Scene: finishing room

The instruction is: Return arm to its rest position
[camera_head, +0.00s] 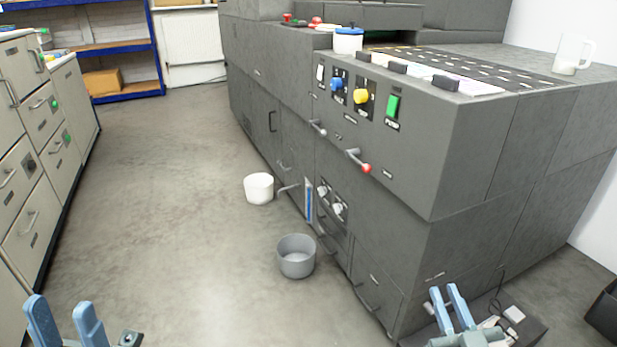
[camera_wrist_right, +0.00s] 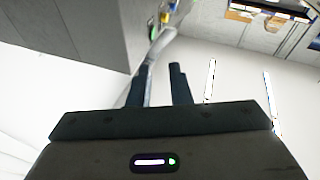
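My left gripper (camera_head: 63,301) is at the bottom left of the head view. Its two blue fingers stand well apart with nothing between them. My right gripper (camera_head: 443,289) is at the bottom right of the head view, in front of the grey machine's near lower side. Its two blue fingers point up and are a little apart. The right wrist view also shows the right gripper (camera_wrist_right: 157,74) with a gap between its dark fingers. Nothing is seen held there. A pale strip shows behind the fingers, and I cannot tell what it is.
The large grey machine (camera_head: 475,150) fills the right side. A grey pot (camera_head: 296,257) and a white bucket (camera_head: 259,189) stand on the floor beside it. Drawer cabinets (camera_head: 30,215) line the left. The floor (camera_head: 165,200) between is clear. A dark box (camera_head: 606,315) is at the right edge.

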